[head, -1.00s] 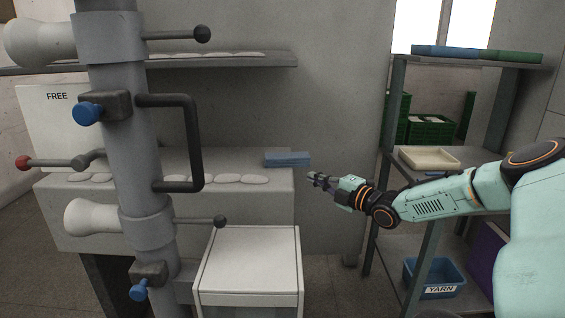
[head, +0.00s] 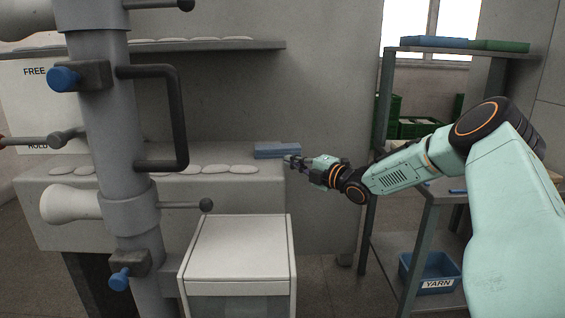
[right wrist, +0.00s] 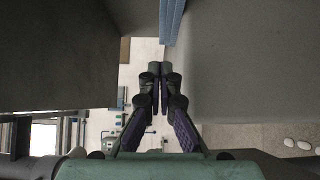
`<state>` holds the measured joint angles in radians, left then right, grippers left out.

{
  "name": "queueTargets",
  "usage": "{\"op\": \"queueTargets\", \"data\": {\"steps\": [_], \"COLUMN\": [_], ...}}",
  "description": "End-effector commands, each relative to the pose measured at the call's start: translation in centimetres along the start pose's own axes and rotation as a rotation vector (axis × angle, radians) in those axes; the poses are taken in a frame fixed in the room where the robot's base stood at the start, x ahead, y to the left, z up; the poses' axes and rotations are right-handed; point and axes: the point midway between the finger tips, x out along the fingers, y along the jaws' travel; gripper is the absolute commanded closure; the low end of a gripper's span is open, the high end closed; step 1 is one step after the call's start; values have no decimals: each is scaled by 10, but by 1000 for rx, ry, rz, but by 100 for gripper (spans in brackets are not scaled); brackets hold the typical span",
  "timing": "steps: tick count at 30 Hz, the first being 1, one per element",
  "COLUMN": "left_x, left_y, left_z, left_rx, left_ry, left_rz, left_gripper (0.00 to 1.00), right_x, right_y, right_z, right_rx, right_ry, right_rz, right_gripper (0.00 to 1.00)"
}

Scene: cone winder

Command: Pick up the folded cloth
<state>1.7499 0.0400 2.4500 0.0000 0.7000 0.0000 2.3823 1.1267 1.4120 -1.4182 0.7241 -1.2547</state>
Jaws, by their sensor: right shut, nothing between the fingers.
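The folded cloth (head: 275,151) is a flat blue stack at the right end of the grey ledge (head: 232,185) in the head view. In the right wrist view the cloth (right wrist: 172,20) shows as a blue strip at the top, beyond the fingertips. My right gripper (head: 288,160) is at the cloth's right end in the head view; whether it touches cannot be told. In the right wrist view my right gripper (right wrist: 160,68) has its fingertips together with nothing between them. My left gripper is not in view.
A grey post with a black handle (head: 180,115) and pegs stands at the left front. A white lidded box (head: 240,245) stands below the ledge. A shelf rack (head: 388,100) is at the right, with a blue YARN bin (head: 430,288) low down. Pale flat pieces (head: 205,169) lie along the ledge.

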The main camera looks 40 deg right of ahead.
Motion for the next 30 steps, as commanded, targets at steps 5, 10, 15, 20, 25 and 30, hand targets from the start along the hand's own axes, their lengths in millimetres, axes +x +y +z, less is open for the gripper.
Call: {"op": "queueTargets", "data": {"steps": [5,10,15,20,25,30], "left_x": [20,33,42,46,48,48], "left_y": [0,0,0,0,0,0], "left_z": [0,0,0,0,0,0], "left_rx": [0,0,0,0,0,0], "left_ry": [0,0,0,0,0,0], "left_rz": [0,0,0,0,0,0], "left_gripper": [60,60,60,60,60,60], "right_x": [23,44,56,63,67,68], "right_y": [-4,-4,-2,-2,0,0], "right_z": [-1,2,14,23,26,27], "right_rx": [-6,-4,-4,-1,0,1], "right_ry": [2,1,2,0,2,2], "right_rz": [-2,0,1,1,1,1], "right_gripper": [100,100,100,100,100,100]}}
